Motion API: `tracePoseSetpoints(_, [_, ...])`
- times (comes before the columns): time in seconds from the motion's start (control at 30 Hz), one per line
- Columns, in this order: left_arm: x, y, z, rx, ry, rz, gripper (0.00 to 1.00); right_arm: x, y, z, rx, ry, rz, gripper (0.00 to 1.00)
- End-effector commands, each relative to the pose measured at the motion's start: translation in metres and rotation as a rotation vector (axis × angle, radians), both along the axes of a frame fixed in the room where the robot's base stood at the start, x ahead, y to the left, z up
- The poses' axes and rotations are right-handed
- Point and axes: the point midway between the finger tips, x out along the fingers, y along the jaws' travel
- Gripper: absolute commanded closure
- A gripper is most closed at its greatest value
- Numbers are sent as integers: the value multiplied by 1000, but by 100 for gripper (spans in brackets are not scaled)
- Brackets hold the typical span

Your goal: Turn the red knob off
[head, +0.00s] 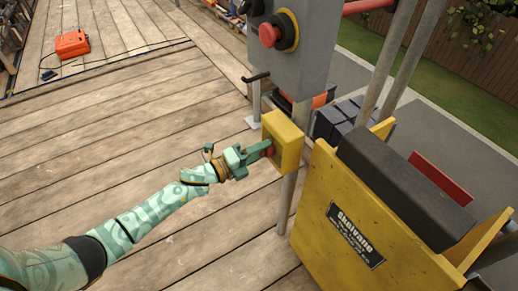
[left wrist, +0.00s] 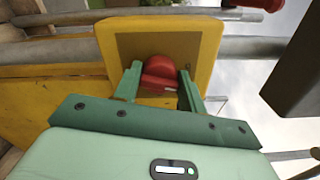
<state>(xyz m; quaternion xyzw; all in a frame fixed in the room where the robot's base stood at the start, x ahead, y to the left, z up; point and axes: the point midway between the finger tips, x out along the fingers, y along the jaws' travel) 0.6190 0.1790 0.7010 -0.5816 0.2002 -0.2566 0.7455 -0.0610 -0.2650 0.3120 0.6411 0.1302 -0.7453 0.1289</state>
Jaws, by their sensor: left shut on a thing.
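The red knob (left wrist: 160,75) sits on the front of a small yellow box (left wrist: 208,45). In the head view the yellow box (head: 287,138) is fixed to a metal post, and only a bit of the red knob (head: 270,151) shows past my fingers. My left gripper (head: 262,153) reaches in from the left and is shut on the knob. In the left wrist view its two green fingers (left wrist: 158,83) stand on either side of the knob. My right gripper is not in view.
A grey control box with a red push button (head: 270,34) hangs above the yellow box. A large yellow machine (head: 345,215) with a dark top stands close on the right. An orange case (head: 72,44) lies on the wooden deck (head: 120,100), which is mostly clear.

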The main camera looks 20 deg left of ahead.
Motion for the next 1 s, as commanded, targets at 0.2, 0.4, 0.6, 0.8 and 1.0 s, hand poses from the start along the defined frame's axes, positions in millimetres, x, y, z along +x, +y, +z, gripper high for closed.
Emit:
tracePoseSetpoints(0.2, [1,1,0,-109,86,2,82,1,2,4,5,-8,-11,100])
tracePoseSetpoints(0.4, [0,1,-1,-172,136,2,82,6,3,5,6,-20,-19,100])
tracePoseSetpoints(0.6, [0,1,-2,-199,158,4,82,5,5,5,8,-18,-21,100])
tracePoseSetpoints(0.8, [0,1,-2,-205,163,3,82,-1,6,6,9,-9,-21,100])
tracePoseSetpoints(1.0, [0,1,-3,-205,163,3,82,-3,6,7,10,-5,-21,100])
